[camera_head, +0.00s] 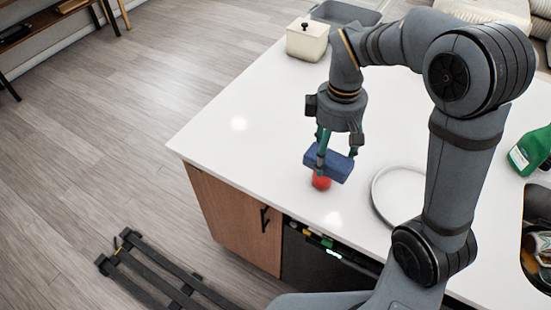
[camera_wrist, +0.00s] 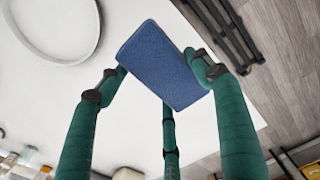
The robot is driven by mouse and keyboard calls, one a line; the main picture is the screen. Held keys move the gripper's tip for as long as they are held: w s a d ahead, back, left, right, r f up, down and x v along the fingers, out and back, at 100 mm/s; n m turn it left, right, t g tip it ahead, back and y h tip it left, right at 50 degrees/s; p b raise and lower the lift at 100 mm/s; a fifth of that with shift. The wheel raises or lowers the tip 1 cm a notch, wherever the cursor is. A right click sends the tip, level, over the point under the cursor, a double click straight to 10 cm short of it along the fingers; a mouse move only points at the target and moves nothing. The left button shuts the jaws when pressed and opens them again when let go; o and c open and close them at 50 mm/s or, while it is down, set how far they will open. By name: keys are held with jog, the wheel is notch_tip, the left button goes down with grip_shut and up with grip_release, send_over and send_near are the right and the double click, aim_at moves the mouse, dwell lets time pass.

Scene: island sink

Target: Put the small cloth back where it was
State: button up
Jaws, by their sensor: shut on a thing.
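The small cloth is a blue, block-like piece (camera_head: 338,168). It also shows in the wrist view (camera_wrist: 163,66), between green fingers. My gripper (camera_head: 328,158) is shut on it and points down over the white counter, near the front edge. A red object (camera_head: 321,183) shows just below the cloth in the head view. I cannot tell whether the cloth touches it, and the red object is hidden in the wrist view.
A cream lidded container (camera_head: 307,42) and a grey tub (camera_head: 347,13) stand at the far end. A green item (camera_head: 529,152) is at the right, by the sink. The counter's left part is clear.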

jog(key=w+a+f+n, duration=0.2)
jog(key=w+n, duration=0.5)
jog(key=n, duration=0.1)
jog(key=n+p, duration=0.2)
jog(key=n, duration=0.9)
send_over(269, 161)
notch_tip(269, 161, down, 9)
jog(key=shift+f, duration=0.1)
notch_tip(269, 161, down, 3)
jog(key=shift+s+f+p, duration=0.1)
jog(key=shift+s+p, duration=0.05)
jog(key=shift+p, duration=0.4)
jog(key=shift+f, duration=0.45)
jog(key=shift+f, duration=0.25)
jog(key=o, duration=1.1)
jog(key=shift+r, duration=0.1)
